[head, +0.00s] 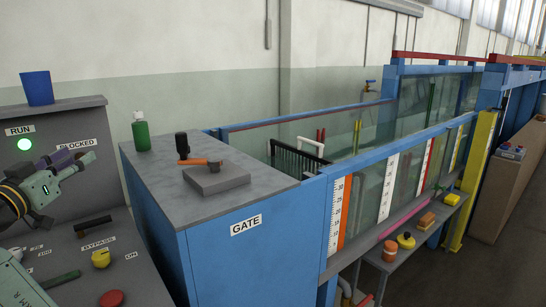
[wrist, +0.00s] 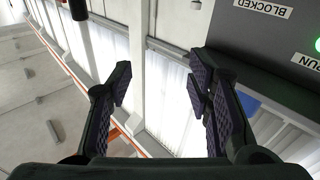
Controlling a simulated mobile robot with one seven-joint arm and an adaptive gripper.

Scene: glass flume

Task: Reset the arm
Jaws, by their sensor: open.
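My gripper (head: 74,165) is at the left of the head view, in front of the grey control panel (head: 60,115), just below the BLOCKED label. In the wrist view my gripper (wrist: 160,85) has its two dark padded fingers spread wide apart with nothing between them. Past the fingers are the bright windows and wall. The panel also shows at the upper right of the wrist view, upside down, with the BLOCKED label (wrist: 263,8).
A green RUN light (head: 24,144) is lit. A blue cup (head: 37,88) stands on the panel top. A yellow BYPASS knob (head: 101,258) and red button (head: 111,298) sit below my gripper. The blue GATE cabinet (head: 240,260) bears a green bottle (head: 141,132) and an orange-and-black lever (head: 200,162).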

